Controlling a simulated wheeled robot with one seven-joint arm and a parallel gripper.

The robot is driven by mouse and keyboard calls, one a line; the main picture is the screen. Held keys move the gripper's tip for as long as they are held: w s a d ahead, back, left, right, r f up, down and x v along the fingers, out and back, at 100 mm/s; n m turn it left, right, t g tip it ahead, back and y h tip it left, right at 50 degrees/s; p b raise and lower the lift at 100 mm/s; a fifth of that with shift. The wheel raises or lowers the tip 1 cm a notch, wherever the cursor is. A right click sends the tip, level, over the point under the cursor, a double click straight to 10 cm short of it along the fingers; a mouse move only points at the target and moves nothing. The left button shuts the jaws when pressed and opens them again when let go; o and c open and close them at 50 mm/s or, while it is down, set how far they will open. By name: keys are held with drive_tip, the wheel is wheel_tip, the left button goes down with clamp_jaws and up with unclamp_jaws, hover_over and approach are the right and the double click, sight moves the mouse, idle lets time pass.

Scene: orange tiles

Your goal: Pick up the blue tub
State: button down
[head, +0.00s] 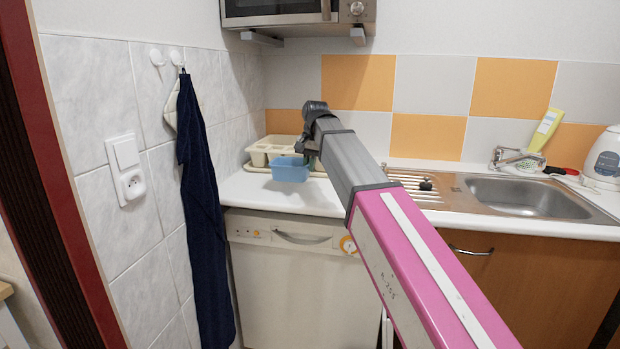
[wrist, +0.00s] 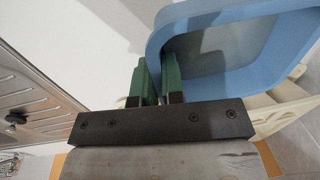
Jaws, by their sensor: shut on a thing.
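The blue tub (head: 290,170) is at the end of my arm in the head view, in front of a cream dish rack at the left end of the counter. In the wrist view the blue tub (wrist: 235,45) fills the upper right, its open inside facing the camera. My gripper (wrist: 158,75) has two green fingers shut on the tub's near wall, one finger on each side of it. In the head view my gripper (head: 308,150) is small and partly hidden by my arm. I cannot tell whether the tub touches the counter.
The cream dish rack (head: 268,148) stands behind the tub by the tiled corner. A steel sink (head: 530,197) with drainboard, a yellow bottle (head: 546,130) and a white kettle (head: 604,158) are to the right. A microwave (head: 290,10) hangs above; a dark blue towel (head: 200,200) hangs left.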

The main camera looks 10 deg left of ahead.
sight(308, 191)
drive_tip(key=shift+w+d+f, duration=0.15)
drive_tip(key=shift+w+f, duration=0.05)
drive_tip(key=shift+f, duration=1.95)
drive_tip(key=c, duration=1.2)
unclamp_jaws()
